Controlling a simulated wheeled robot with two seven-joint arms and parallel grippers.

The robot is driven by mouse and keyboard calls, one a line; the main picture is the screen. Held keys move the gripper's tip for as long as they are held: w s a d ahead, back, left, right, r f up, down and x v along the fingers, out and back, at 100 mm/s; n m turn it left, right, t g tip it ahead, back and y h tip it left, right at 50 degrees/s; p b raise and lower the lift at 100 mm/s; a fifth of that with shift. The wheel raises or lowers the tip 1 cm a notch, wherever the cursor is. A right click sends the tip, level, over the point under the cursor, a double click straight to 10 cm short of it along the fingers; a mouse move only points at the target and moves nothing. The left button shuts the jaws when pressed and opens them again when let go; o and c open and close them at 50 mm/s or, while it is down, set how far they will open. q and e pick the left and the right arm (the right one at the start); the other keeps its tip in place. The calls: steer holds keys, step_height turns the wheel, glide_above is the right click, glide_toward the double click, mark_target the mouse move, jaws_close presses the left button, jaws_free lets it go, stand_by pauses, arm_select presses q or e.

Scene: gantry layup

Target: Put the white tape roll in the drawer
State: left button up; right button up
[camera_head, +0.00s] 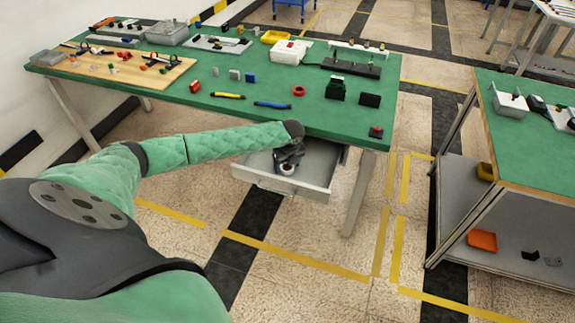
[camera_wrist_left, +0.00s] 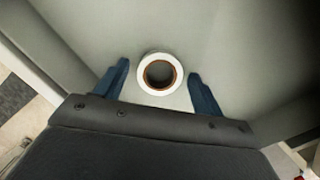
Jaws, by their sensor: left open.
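The white tape roll (camera_wrist_left: 176,74) lies flat on the bare floor of the drawer, with its brown core showing, in the left wrist view. The grey drawer (camera_head: 318,176) is pulled out beneath the green table. My left gripper (camera_wrist_left: 164,84) is open over the drawer, one blue finger on each side of the roll and apart from it. In the head view my left gripper (camera_head: 287,162) reaches into the drawer from above. My right gripper is not in view.
The green table (camera_head: 200,103) above the drawer holds a red tape roll (camera_head: 299,91), yellow and blue tools, small blocks and several trays. A second green bench (camera_head: 525,145) with a lower shelf stands at the right. Floor in front of the drawer is clear.

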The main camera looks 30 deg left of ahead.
mark_target(290, 171)
arm_select(q)
steer(key=shift+r, duration=0.5)
step_height(290, 171, up, 11)
steer(key=d+b, duration=0.1)
steer(key=b, duration=0.1)
steer(key=shift+s+d, duration=0.25)
steer(key=shift+s, duration=0.2)
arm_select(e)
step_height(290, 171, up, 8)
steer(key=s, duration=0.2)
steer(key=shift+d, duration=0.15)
